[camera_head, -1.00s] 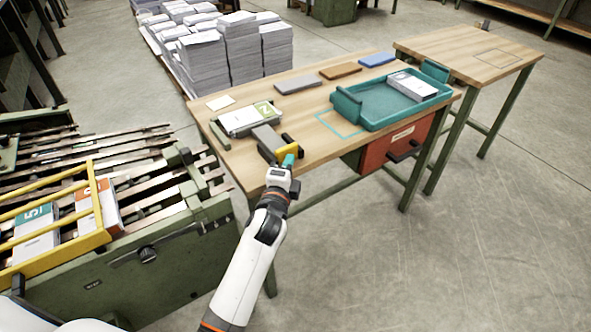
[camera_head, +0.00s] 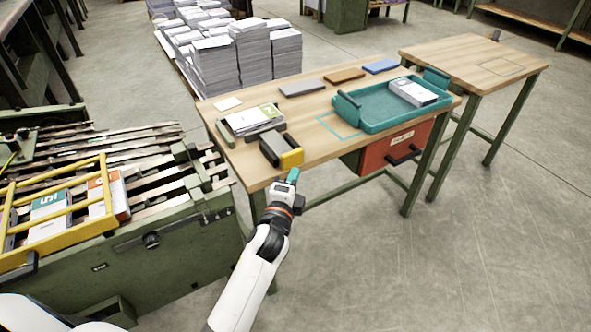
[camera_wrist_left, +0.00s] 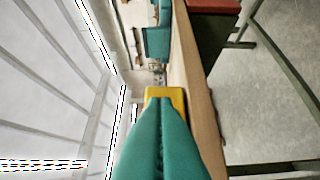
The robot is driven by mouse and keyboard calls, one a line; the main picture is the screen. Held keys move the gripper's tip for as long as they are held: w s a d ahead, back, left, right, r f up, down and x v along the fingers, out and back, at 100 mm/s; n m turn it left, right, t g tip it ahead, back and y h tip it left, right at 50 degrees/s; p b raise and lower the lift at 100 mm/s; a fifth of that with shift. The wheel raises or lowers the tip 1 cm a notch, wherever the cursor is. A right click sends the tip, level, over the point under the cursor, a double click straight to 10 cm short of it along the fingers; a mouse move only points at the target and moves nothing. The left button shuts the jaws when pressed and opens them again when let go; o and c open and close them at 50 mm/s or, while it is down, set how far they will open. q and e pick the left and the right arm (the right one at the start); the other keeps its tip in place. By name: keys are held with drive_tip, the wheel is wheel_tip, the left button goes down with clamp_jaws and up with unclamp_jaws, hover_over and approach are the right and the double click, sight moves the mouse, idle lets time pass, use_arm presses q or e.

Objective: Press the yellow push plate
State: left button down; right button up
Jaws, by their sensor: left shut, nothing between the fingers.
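The yellow push plate (camera_head: 291,158) is on the front end of a grey and black block device on the wooden table, near its front edge. It also shows in the left wrist view (camera_wrist_left: 178,94), just beyond my fingertips. My left gripper (camera_head: 293,174) is shut and empty, with teal fingers. In the head view its tips lie just in front of the plate, at the table's front edge, and look apart from it. The wrist view shows the shut fingers (camera_wrist_left: 160,110) covering part of the plate. My right gripper is not in view.
A signature stack (camera_head: 252,120) lies behind the device. A teal tray (camera_head: 375,122) holding a white stack sits at the table's right, above a red drawer (camera_head: 392,148). A green machine with a yellow guard (camera_head: 60,230) stands left. Open floor lies at right.

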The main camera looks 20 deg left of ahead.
use_arm(q)
drive_tip(key=s, duration=0.7)
drive_tip(key=shift+s+d+f, duration=0.15)
drive_tip(key=shift+d, duration=0.2)
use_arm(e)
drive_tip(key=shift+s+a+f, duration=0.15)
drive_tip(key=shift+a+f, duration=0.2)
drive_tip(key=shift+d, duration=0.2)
